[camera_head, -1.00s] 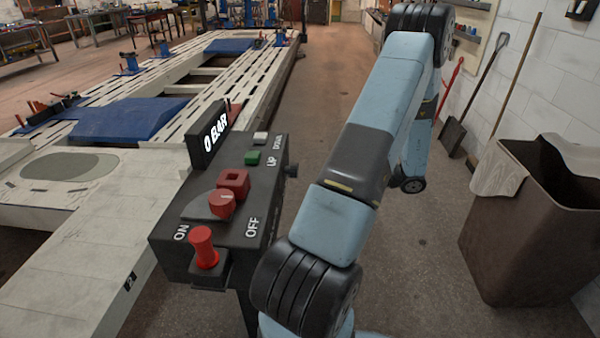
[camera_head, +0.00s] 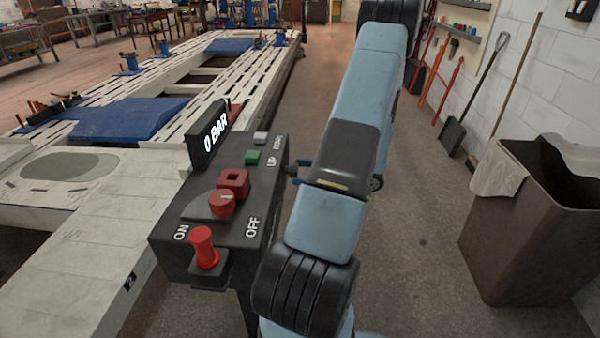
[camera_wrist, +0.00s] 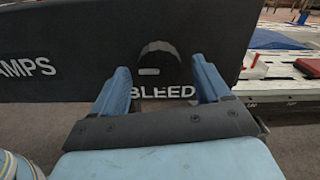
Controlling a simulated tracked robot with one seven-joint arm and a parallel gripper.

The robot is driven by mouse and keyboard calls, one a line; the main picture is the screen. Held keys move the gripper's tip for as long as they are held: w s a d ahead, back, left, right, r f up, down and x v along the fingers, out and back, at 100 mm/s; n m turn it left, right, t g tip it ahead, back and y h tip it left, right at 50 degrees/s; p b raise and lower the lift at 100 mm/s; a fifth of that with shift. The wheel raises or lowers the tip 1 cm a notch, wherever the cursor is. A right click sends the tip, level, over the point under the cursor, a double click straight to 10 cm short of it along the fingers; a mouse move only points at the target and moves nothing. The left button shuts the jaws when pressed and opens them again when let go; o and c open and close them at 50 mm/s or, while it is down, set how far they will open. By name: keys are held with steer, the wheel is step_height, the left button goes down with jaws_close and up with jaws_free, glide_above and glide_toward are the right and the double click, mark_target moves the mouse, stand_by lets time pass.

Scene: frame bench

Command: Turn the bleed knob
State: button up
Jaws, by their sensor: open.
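The bleed knob (camera_wrist: 158,67) is a dark round knob on the side face of the black control box (camera_head: 165,255). The white word BLEED stands below it in the wrist view. My gripper (camera_wrist: 160,72) is open, with one blue finger on each side of the knob in that view. I cannot tell whether the fingers touch it or how far they reach along it. In the head view my gripper (camera_head: 297,173) is at the right side of the box, partly behind my arm, and the knob is hard to make out there.
The box top carries a red plunger (camera_head: 205,248), a red rotary switch (camera_head: 221,204), a green UP button (camera_head: 252,158) and a display (camera_head: 208,136) reading 0 BAR. A frame bench (camera_head: 95,225) lies left. A brown bin (camera_head: 520,235) stands right, with clear floor between.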

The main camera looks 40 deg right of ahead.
steer(key=shift+w+a, duration=0.3)
steer(key=shift+w, duration=0.1)
steer(key=c, duration=1)
steer(key=shift+c, duration=0.2)
steer(key=shift+m, duration=0.5)
steer(key=o, duration=1)
steer(key=shift+o, duration=0.2)
steer(key=shift+s, duration=0.1)
steer(key=v, duration=1.3)
steer(key=shift+s+d, duration=0.25)
